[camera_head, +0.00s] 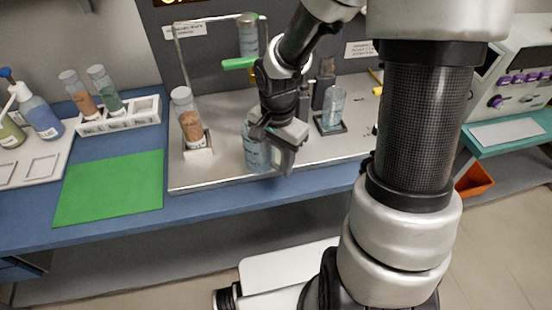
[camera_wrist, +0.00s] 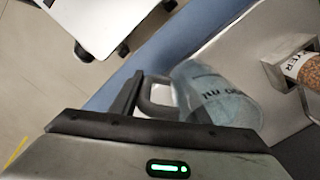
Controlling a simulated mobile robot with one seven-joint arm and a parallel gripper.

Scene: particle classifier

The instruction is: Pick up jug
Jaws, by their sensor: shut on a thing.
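The jug (camera_head: 254,152) is clear with a bluish tint and stands upright at the front edge of the metal tray, partly hidden behind my gripper. In the wrist view the jug (camera_wrist: 222,100) has dark lettering, and its handle (camera_wrist: 150,92) points toward my fingers. My gripper (camera_head: 281,160) is at the jug's right side, shut on its handle. The fingertips are mostly hidden in both views. I cannot tell whether the jug's base touches the tray.
The metal tray (camera_head: 225,178) also holds a jar of brown grains (camera_head: 190,122) left of the jug and a clear beaker (camera_head: 333,108) to the right. A stand with a green valve (camera_head: 238,63) rises behind. A green mat (camera_head: 110,187) lies clear at left.

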